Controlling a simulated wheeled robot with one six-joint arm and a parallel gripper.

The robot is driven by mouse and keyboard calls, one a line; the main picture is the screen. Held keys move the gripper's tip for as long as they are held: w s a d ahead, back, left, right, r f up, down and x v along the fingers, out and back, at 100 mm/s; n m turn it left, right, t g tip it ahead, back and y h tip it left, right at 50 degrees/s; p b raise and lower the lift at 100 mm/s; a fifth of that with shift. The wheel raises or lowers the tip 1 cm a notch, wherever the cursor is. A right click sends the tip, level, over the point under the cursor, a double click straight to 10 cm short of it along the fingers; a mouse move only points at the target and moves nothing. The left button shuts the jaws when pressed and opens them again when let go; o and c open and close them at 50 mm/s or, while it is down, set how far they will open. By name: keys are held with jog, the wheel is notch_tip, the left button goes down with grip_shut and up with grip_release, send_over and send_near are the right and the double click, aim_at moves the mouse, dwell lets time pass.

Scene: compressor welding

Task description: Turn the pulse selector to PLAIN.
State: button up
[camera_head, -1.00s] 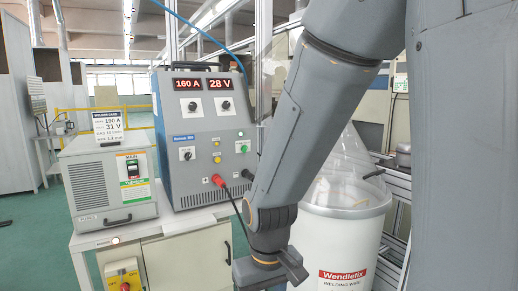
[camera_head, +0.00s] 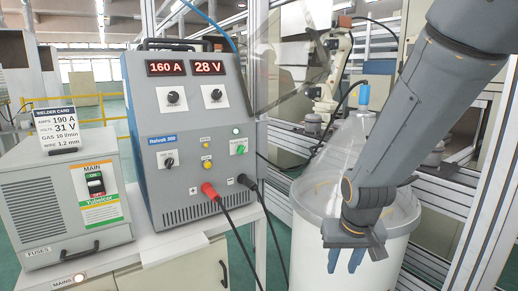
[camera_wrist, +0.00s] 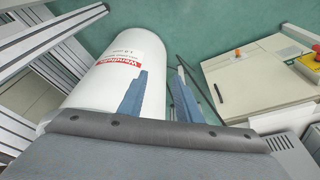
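The welding power source (camera_head: 190,190) stands on the bench at the left in the head view. Its front has two large knobs (camera_head: 173,97) under displays reading 160 A and 28 V. A small black selector knob (camera_head: 168,161) sits lower left on a white plate, and a green-plated switch (camera_head: 238,147) lower right. Their labels are too small to read, so I cannot tell which is the pulse selector. My gripper (camera_head: 345,260) hangs pointing down in front of the white wire drum, right of the power source. In the wrist view its blue fingers (camera_wrist: 157,97) are apart and empty.
A mains box (camera_head: 66,190) with a welder card (camera_head: 57,124) stands left of the power source. Red and black cable plugs (camera_head: 209,191) stick out low on its front. The white wire drum (camera_head: 300,235) and metal frame posts (camera_head: 490,200) are at the right.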

jog(key=w+a+r+t+p, duration=0.1)
jog(key=w+a+t, duration=0.1)
jog(key=w, duration=0.6)
jog(key=w+a+r+t, duration=0.2)
jog(key=w, duration=0.7)
jog(key=n+t+y+p, duration=0.1)
jog(key=t+y+p, duration=0.2)
jog(key=t+y, duration=0.65)
send_near(243, 150)
jog(key=w+r+g+y, duration=0.1)
jog(key=g, duration=0.1)
jog(key=shift+d+p+x, duration=0.2)
jog(key=shift+p+x, duration=0.3)
jog(key=shift+x, duration=3.15)
jog(key=shift+w+r, duration=0.1)
jog(key=shift+w, duration=0.05)
grip_shut()
